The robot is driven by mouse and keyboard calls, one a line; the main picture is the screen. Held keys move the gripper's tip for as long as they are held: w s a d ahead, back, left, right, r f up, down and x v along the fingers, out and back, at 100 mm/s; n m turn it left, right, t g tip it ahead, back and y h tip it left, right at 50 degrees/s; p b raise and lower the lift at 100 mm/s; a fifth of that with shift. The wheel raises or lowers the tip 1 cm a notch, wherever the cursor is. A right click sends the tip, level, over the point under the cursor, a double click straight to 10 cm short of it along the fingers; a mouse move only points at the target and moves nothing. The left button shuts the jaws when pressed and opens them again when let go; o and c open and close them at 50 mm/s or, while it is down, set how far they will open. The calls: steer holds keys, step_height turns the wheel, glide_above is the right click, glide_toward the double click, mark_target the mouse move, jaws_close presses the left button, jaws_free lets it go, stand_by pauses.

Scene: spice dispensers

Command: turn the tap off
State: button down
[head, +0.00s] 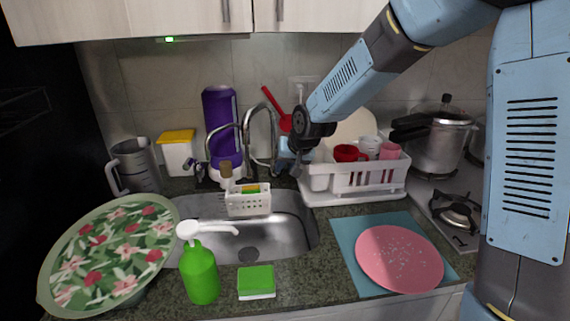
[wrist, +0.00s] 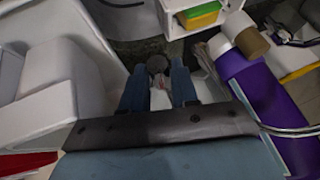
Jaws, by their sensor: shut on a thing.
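The chrome tap (head: 275,147) with a tall curved spout stands behind the sink (head: 285,228). My gripper (head: 295,160) is low at the right of the tap, beside the dish rack. In the wrist view my two blue fingers (wrist: 157,78) stand on either side of a dark round knob (wrist: 157,64), which looks like the tap's handle, and are shut on it. The contact is partly hidden and dark. A curved chrome pipe shows at the right in the wrist view. I cannot tell whether water runs.
The white dish rack (head: 368,180) with cups is close to my gripper's right. A white sponge holder (head: 248,205) sits at the sink's back edge. A green soap bottle (head: 200,273) and sponge (head: 256,280) are in front.

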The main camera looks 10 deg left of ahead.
steer(key=shift+s+f, duration=0.1)
steer(key=c, duration=0.8)
jaws_free()
steer(key=shift+c, duration=0.2)
steer(key=v, duration=1.3)
steer(key=shift+d+r, duration=0.2)
steer(key=shift+r, duration=0.1)
steer(key=shift+s, duration=0.1)
